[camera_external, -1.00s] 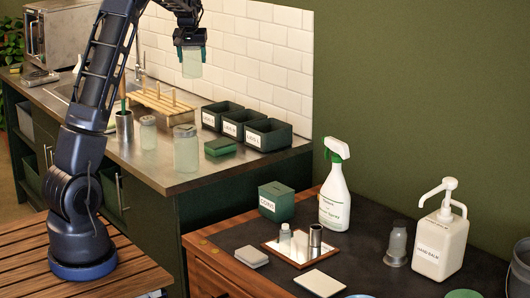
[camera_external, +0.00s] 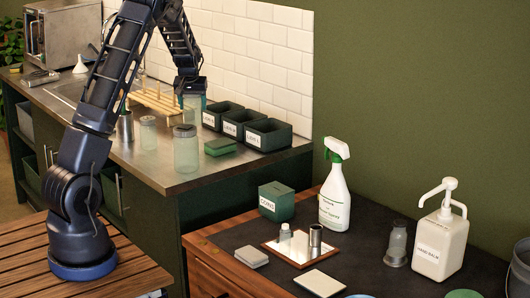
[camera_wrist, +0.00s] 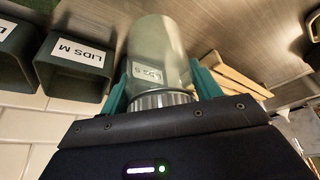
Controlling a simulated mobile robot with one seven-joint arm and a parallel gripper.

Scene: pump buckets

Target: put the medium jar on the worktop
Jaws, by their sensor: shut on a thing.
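My gripper (camera_external: 190,88) is shut on a clear, pale jar (camera_external: 193,102) with a grey ridged lid. The jar is upright over the steel worktop (camera_external: 160,175), between the wooden rack and the lid bins. I cannot tell whether its base touches the worktop. A smaller jar (camera_external: 148,134) and a larger jar (camera_external: 186,152) stand nearer the front of the worktop.
Three dark green lid bins (camera_external: 232,122) stand close to the right of the held jar, along the tiled wall. A wooden rack (camera_external: 158,103) with pegs is to its left. A steel cup (camera_external: 125,126) and a green sponge (camera_external: 220,147) are also on the worktop.

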